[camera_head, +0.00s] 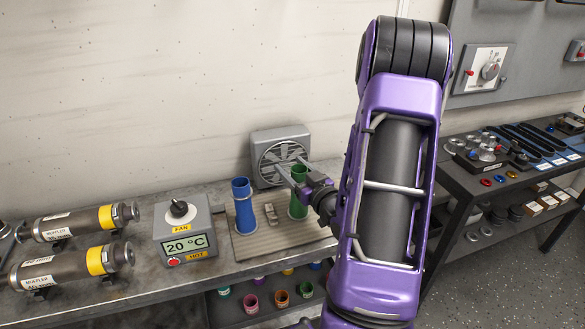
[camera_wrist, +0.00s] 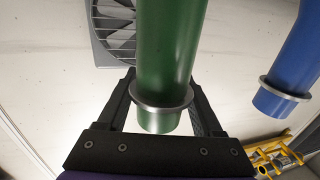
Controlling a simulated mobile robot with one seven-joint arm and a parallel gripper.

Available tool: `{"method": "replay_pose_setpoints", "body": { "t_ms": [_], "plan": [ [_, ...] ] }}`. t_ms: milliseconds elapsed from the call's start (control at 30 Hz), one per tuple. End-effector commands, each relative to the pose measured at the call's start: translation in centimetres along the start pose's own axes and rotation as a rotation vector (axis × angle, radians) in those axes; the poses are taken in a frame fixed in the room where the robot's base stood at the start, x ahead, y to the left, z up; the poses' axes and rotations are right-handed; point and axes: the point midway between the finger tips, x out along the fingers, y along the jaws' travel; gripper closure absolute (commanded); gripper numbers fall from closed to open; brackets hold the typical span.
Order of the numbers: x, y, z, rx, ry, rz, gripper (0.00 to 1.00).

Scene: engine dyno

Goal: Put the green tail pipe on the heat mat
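The green tail pipe (camera_head: 298,206) is upright at the right part of the heat mat (camera_head: 275,246); whether its foot rests on the mat is hard to tell. In the wrist view the green pipe (camera_wrist: 168,50) runs down the middle, with a metal ring near its end. My gripper (camera_head: 298,174) reaches in from the right at its upper part. In the wrist view the black fingers of my gripper (camera_wrist: 163,92) lie on both sides of the pipe. Whether they press on it is not clear.
A blue pipe (camera_head: 243,207) stands on the mat's left, also in the wrist view (camera_wrist: 288,70). A fan (camera_head: 279,150) is behind. A control box (camera_head: 185,232) showing 20 °C and two mufflers (camera_head: 75,222) are to the left. Coloured cups (camera_head: 251,301) sit on a lower shelf.

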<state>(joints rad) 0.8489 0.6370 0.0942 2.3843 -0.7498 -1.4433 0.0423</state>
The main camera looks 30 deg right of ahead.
Motion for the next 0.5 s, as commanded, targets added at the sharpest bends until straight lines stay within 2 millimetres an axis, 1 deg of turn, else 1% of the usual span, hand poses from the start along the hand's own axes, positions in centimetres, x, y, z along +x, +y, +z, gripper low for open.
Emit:
{"method": "replay_pose_setpoints", "body": {
  "t_ms": [33,67,333,467,500],
  "plan": [
    [0.0,0.0,-0.03,0.0,0.0,0.0,0.21],
    [0.0,0.0,-0.03,0.0,0.0,0.0,0.18],
    [0.0,0.0,-0.09,0.0,0.0,0.0,0.18],
    [0.0,0.0,-0.68,0.0,0.0,0.0,0.18],
    [-0.61,0.08,-0.33,0.0,-0.001,0.002,0.18]
  ]
}}
